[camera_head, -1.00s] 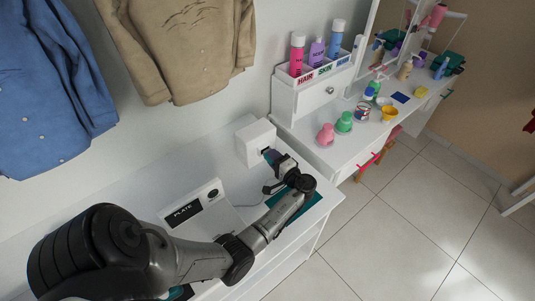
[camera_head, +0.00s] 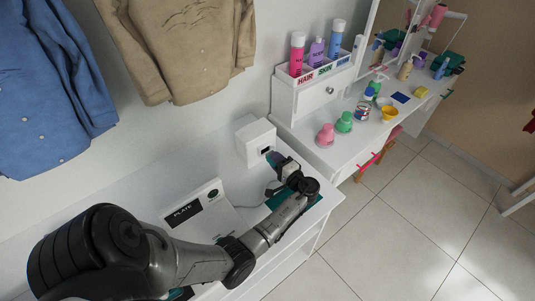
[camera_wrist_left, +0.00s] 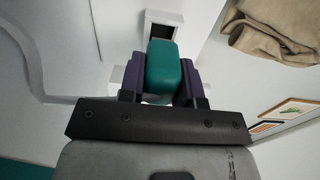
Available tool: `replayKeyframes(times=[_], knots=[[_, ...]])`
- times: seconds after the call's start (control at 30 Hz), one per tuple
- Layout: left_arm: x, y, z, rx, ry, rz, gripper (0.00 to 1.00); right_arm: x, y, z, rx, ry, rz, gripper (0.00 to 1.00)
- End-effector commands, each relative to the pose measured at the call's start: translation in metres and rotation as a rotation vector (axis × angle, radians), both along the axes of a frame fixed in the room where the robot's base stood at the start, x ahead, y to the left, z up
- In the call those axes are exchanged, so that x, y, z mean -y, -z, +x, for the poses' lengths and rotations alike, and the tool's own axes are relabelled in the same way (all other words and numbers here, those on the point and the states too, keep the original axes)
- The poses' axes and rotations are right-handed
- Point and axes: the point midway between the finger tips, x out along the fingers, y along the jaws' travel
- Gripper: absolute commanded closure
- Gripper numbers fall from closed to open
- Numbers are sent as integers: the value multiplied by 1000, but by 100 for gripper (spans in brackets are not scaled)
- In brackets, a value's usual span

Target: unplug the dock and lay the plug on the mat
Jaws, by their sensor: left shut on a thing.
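The dock (camera_head: 255,141) is a white box against the wall, with a dark socket opening in its front. The socket (camera_wrist_left: 161,30) also shows at the top of the left wrist view. My left gripper (camera_head: 273,159) is shut on the teal plug (camera_wrist_left: 162,70), which sits between its purple fingers. The plug is clear of the socket, with a small gap between them. In the head view the plug is mostly hidden by the gripper. The teal mat (camera_head: 273,201) lies on the white surface below my left wrist, partly covered by the arm. My right gripper is not in view.
Shirts hang behind.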

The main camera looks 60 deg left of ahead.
Motion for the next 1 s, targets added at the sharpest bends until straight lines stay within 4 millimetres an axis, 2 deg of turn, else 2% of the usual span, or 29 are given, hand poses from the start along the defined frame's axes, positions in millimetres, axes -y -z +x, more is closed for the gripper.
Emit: replayKeyframes(times=[0.6, 1.0], knots=[[28, 0, 6, 1, -1, 1, 97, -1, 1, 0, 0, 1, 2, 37], [30, -1, 7, 3, -1, -4, 97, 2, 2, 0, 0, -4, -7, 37]])
